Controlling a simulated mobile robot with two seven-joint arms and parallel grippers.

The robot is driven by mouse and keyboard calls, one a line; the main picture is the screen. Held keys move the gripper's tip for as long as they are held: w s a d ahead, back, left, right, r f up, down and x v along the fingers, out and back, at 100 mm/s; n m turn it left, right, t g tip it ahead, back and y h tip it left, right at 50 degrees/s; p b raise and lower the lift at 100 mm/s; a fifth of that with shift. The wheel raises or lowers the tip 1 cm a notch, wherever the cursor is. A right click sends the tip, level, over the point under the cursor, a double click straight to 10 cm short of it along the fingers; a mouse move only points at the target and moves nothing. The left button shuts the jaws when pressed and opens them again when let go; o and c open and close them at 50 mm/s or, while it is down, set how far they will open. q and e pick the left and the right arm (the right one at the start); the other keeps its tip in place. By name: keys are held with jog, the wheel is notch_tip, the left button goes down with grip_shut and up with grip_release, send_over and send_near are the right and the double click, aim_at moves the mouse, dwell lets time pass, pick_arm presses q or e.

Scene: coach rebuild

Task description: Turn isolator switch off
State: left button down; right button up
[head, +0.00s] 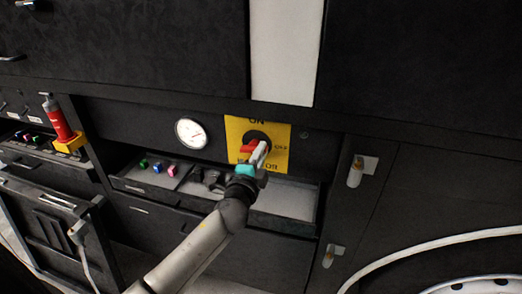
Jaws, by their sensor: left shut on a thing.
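The isolator switch is a red handle (247,149) on a dark round base, in front of a yellow plate (236,130) in the middle of the head view. The plate has "ON" at its top; the lettering at the right and bottom is partly hidden. My left gripper (259,153), with pale fingers and a teal band, is shut on the red handle. It covers the handle's right part and some of the plate. The visible part of the handle points left, roughly level. My right gripper is not in view.
A white round gauge (191,133) is left of the plate. Below is an open shallow tray (285,205) with small coloured knobs at its left. A red cylinder (57,120) in a yellow holder stands far left. Latches (355,171) and a wheel (485,285) are at right.

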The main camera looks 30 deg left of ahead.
pick_arm(q)
jog(key=shift+s+a+f+m, duration=0.15)
jog(key=shift+f+m, duration=0.35)
jog(key=shift+m, duration=0.5)
jog(key=shift+a, duration=0.1)
jog(key=c, duration=0.8)
grip_release()
jog(key=shift+a+r, duration=0.1)
jog(key=shift+r, duration=0.05)
jog(key=shift+d, duration=0.2)
jog(key=shift+b+v, duration=1.1)
jog(key=shift+v, duration=6.45)
